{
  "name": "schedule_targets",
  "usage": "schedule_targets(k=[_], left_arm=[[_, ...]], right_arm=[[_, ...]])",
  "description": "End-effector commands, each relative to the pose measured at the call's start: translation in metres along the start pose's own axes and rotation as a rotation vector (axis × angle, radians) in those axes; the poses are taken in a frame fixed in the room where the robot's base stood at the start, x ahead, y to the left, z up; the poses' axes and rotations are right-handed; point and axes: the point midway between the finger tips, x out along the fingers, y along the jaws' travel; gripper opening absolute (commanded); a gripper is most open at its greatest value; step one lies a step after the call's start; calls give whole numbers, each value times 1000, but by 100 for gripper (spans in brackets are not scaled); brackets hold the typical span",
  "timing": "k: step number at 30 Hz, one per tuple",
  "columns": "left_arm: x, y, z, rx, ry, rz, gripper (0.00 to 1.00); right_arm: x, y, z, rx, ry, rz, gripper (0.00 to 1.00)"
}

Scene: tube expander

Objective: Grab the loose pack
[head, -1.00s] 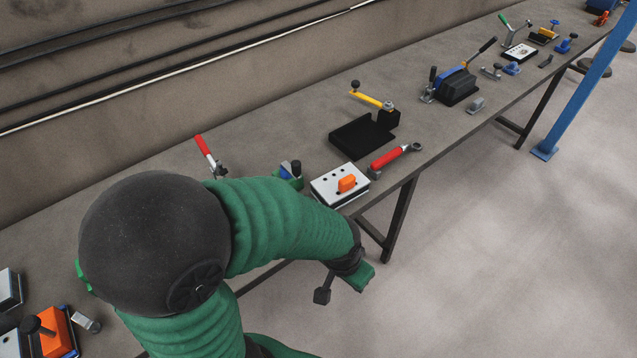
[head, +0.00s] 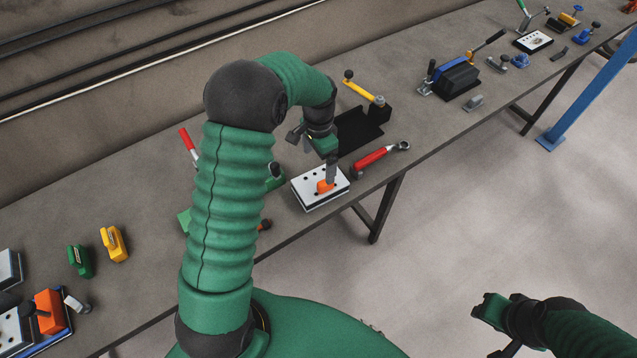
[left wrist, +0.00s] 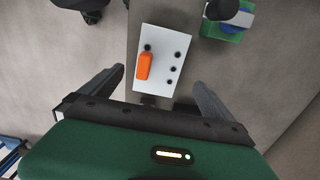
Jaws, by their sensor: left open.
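I cannot tell for certain which object is the loose pack. A small orange block (head: 325,187) lies on a white plate with black holes (head: 308,196) near the table's front edge. In the left wrist view, the orange block (left wrist: 144,66) sits left of centre on the white plate (left wrist: 165,50). My left gripper (head: 318,162) is open and empty above the plate, and its fingers (left wrist: 158,76) lie on either side of the plate's near end in the wrist view. A yellow pack (head: 114,245) and a green pack (head: 80,261) stand apart at the left. My right gripper (head: 495,328) is at the lower right, away from the table.
A red-handled tool (head: 372,160) lies just right of the plate. A black tray (head: 357,132) and a yellow-handled clamp (head: 360,90) are behind it. My left arm partly hides a red-handled clamp (head: 187,142). An orange block on a base (head: 48,312) is at the lower left.

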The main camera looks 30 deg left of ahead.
Motion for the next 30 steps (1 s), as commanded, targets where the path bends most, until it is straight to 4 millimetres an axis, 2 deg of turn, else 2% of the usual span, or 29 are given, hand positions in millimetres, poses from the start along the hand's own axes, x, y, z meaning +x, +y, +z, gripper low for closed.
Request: schedule_targets(k=[1,4,11,15,18,25,30], left_arm=[[13,1,0,0,-4,3,100],[35,1,0,0,-2,2,100],[60,0,1,0,1,1,100],[87,-1,0,0,0,2,100],[100,-2,-1,0,1,0,100],[103,-2,-1,0,4,-2,100],[102,-2,-1,0,4,-3,78]], right_arm=[[-3,0,-1,0,0,0,36],[-5,0,-2,0,1,0,36],[-12,0,-3,0,1,0,36],[-20,0,-5,0,1,0,36],[-21,0,-6,0,1,0,36],[-20,0,-5,0,1,0,36],[-20,0,-5,0,1,0,36]])
